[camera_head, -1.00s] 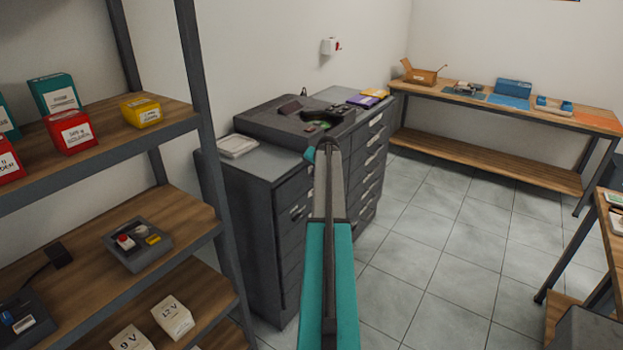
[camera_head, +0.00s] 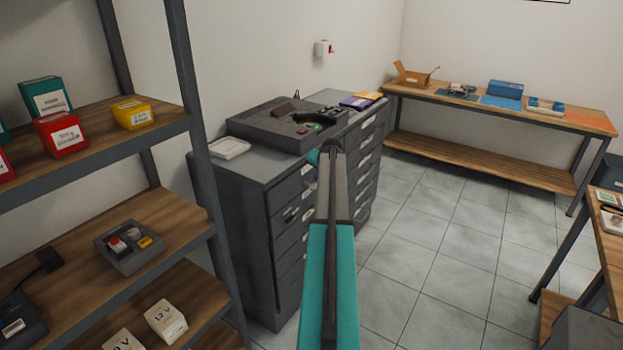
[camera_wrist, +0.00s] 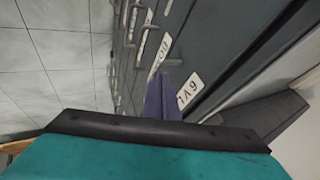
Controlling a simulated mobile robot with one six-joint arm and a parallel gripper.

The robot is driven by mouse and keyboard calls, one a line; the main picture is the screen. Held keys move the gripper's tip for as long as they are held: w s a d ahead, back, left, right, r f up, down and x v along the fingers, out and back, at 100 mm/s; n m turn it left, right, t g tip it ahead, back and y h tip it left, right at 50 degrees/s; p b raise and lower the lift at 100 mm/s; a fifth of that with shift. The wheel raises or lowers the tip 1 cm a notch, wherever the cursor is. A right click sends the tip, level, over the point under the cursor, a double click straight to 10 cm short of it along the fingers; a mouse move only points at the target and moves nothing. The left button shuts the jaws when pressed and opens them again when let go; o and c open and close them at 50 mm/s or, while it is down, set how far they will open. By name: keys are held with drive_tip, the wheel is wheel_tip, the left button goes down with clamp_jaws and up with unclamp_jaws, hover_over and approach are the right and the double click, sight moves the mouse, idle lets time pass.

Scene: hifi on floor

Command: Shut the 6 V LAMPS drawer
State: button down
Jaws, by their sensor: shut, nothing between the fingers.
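The drawer with a white label reading "6 V L…" (camera_wrist: 190,91) is close in the wrist view, at the right end of a row of labelled grey drawer fronts. The rest of its label is hidden by my finger. My gripper (camera_wrist: 163,97) shows as purple fingers, shut and empty, just in front of this drawer front; I cannot tell whether they touch. The grey drawer cabinet (camera_head: 238,205) stands against the wall in the head view. My arm covers part of its front, and the gripper is hidden there. How far the drawer stands out is unclear.
A shelf rack (camera_head: 150,115) with boxes stands close on the left. A grey case (camera_head: 270,130) and a white tray (camera_head: 229,148) lie on the cabinet. A workbench (camera_head: 500,113) is at the back, another table (camera_head: 600,245) at right. The tiled floor between is clear.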

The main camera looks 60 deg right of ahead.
drive_tip(key=b+v, duration=0.2)
drive_tip(key=v, duration=0.6)
drive_tip(key=shift+a+r, duration=0.2)
drive_tip(key=shift+a, duration=0.1)
drive_tip(key=shift+s, duration=0.1)
